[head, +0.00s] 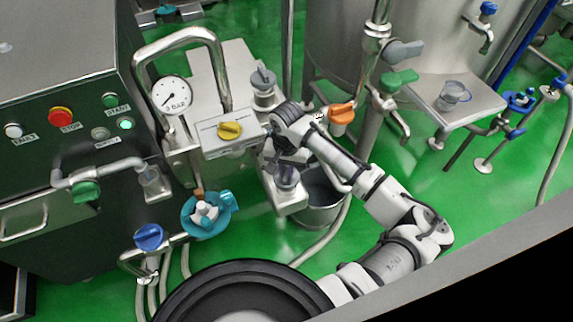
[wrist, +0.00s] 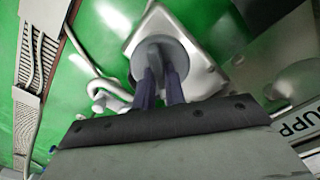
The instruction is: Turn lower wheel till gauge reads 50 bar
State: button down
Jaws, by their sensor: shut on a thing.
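The round pressure gauge (head: 171,95) has a white dial at the left of the pipe loop. Its marking looks like "3 BAR", but the print and needle are too small to read surely. An upper grey wheel (head: 263,79) stands on a metal block. My gripper (head: 287,172) points down at the lower wheel, which it mostly hides in the head view. In the wrist view the lower wheel (wrist: 172,50) is a grey disc on a light metal block. My gripper's two dark fingers (wrist: 160,85) are shut on it.
A yellow knob (head: 229,130) sits on a labelled box left of my arm. An orange handle (head: 342,113) is close to the arm's right. A metal bucket (head: 322,193) stands beside the lower block. A blue-teal valve (head: 207,213) is at lower left. Green floor shows on the right.

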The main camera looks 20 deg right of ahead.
jog(key=shift+m+p, duration=0.45)
jog(key=shift+m, duration=0.45)
jog(key=c, duration=1.5)
grip_release()
jog(key=shift+o, duration=0.2)
notch_tip(320, 180, up, 14)
jog(key=b, duration=0.1)
jog(key=shift+f, duration=0.1)
